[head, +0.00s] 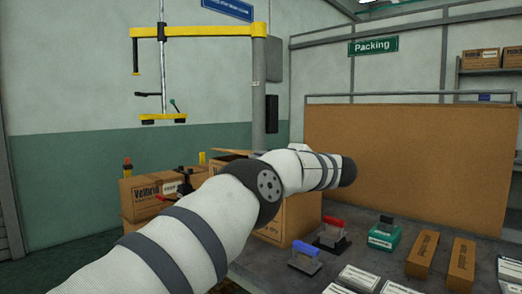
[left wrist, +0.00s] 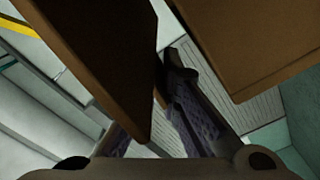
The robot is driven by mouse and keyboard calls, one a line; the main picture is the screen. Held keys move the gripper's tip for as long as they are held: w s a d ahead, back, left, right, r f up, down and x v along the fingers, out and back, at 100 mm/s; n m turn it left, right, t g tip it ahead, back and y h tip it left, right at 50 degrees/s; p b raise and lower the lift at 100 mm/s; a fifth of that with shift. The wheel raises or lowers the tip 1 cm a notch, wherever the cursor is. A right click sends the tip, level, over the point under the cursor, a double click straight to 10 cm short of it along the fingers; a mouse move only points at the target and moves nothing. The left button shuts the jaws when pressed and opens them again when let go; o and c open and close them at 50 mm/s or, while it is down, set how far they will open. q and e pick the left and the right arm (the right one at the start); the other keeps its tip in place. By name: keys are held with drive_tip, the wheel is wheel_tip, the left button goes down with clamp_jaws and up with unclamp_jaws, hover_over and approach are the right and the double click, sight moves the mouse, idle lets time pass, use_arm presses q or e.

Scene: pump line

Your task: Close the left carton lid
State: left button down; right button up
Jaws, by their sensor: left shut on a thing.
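The carton (head: 297,217) is a brown box on the bench, largely hidden behind my left arm in the head view. A raised brown flap (head: 228,157) shows just above the arm. In the left wrist view, my left gripper (left wrist: 163,95) is shut on a dark brown cardboard panel (left wrist: 105,55), apparently the lid flap, with a finger on each side. A second cardboard panel (left wrist: 250,40) lies to the right, apart from the fingers. The fingers are hidden in the head view. My right gripper is not in view.
Another carton (head: 150,192) stands left of the arm. Red (head: 331,235) and blue-handled (head: 305,256) tools, a green holder (head: 384,234) and small boxes (head: 461,262) lie on the bench (head: 335,270). A brown board (head: 410,165) stands behind. A yellow hoist arm (head: 200,31) hangs above.

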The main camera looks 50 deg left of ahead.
use_arm(q)
drive_tip(key=shift+s+f, duration=0.1)
drive_tip(key=shift+f, duration=0.55)
drive_tip(key=c, duration=1.8)
unclamp_jaws()
drive_tip(key=shift+d, duration=0.1)
drive_tip(key=d, duration=0.4)
drive_tip(key=w+d, duration=0.1)
drive_tip(key=d, duration=0.6)
drive_tip(key=shift+w+d, duration=0.2)
drive_tip(key=shift+d, duration=0.2)
